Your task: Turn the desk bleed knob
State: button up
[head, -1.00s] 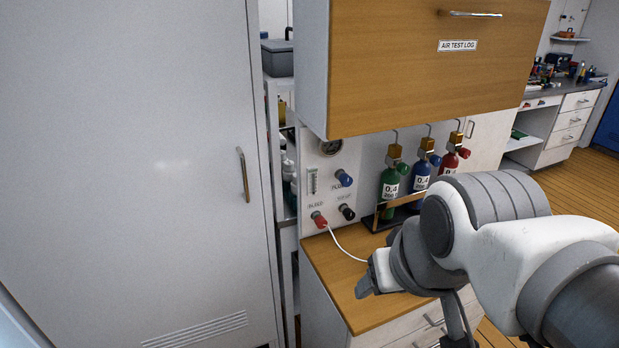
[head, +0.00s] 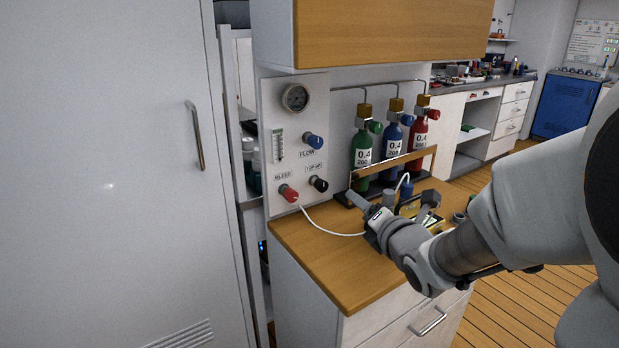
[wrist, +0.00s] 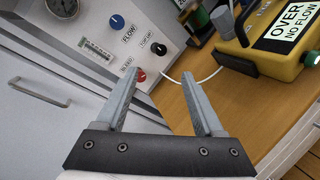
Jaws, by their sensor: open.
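In the wrist view the red knob (wrist: 141,75) shows just beside the left fingertip. My gripper (head: 393,198) is over the wooden desk top, to the right of the knob and apart from it. In the wrist view my gripper (wrist: 160,73) is open, with nothing between its fingers, facing the panel's lower right and the desk.
The blue flow knob (head: 315,142) and black top-up knob (head: 319,184) are close to the red one. Green, blue and red cylinders (head: 361,152) stand in a rack behind. A yellow box (wrist: 280,45) is on the desk (head: 310,255). A cabinet (head: 100,180) stands left.

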aim_at(293, 199)
jog(key=a+f+n+y+b, duration=0.1)
jog(key=f+n, duration=0.1)
jog(key=n, duration=0.1)
jog(key=a+f+n+y+b, duration=0.1)
jog(key=a+f+n+y, duration=0.1)
jog(key=f+n, duration=0.1)
jog(key=a+f+n+y+b, duration=0.1)
jog(key=a+f+n+b, duration=0.1)
jog(key=n, duration=0.1)
jog(key=shift+w+a+f+n+y, duration=0.15)
jog(key=shift+w+a+n+y, duration=0.1)
jog(key=shift+w+n+y, duration=0.05)
jog(key=shift+a+f+n+y, duration=0.2)
jog(key=shift+n+y, duration=0.1)
jog(key=shift+n, duration=0.1)
jog(key=shift+a, duration=0.2)
jog(key=b+x, duration=0.1)
jog(key=x, duration=1)
jog(key=r+b+x, duration=0.1)
jog(key=x, duration=0.5)
jog(key=shift+w+b, duration=0.1)
jog(key=shift+b, duration=0.25)
